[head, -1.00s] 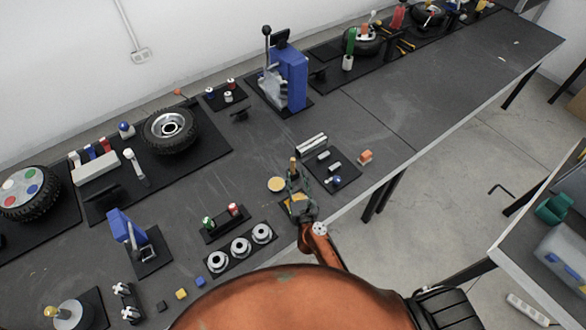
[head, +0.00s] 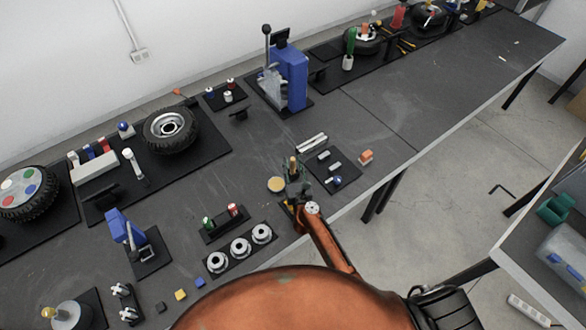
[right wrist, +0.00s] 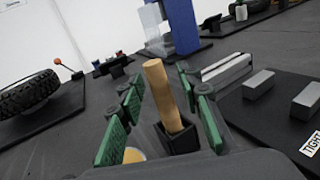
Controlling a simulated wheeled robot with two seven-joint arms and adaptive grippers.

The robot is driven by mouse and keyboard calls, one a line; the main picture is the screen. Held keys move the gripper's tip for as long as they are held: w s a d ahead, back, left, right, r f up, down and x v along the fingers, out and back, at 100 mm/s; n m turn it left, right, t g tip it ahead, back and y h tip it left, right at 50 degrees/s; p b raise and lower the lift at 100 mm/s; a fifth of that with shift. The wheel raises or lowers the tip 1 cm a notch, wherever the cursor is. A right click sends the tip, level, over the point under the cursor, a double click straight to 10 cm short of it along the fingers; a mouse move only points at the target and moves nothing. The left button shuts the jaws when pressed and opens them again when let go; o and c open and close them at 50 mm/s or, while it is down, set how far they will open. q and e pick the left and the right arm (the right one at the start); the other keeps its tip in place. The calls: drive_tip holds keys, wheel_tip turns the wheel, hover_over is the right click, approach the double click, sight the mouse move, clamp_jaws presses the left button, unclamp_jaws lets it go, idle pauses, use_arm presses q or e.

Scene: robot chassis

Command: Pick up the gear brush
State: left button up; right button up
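The gear brush shows as a round wooden handle (right wrist: 162,95) standing slightly tilted in a small black square holder (right wrist: 178,138). Its lower end is hidden inside the holder. In the head view the handle (head: 293,163) is small and partly covered by my right gripper (head: 296,182). My right gripper (right wrist: 163,107) is open, with one green-padded finger on each side of the handle. I see a gap on both sides, so the fingers appear apart from it. My left gripper is not in view.
A yellow disc (head: 276,184) lies just left of my right gripper. A black mat (head: 345,181) with metal pieces lies to its right, near the table edge. Three metal rings (head: 241,247) lie in front, and a blue press (head: 292,77) stands behind.

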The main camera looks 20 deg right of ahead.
clamp_jaws()
drive_tip(key=shift+r, duration=0.1)
wheel_tip(320, 180, up, 10)
drive_tip(key=p, duration=0.5)
drive_tip(key=shift+p, duration=0.4)
drive_tip(key=c, duration=0.6)
unclamp_jaws()
clamp_jaws()
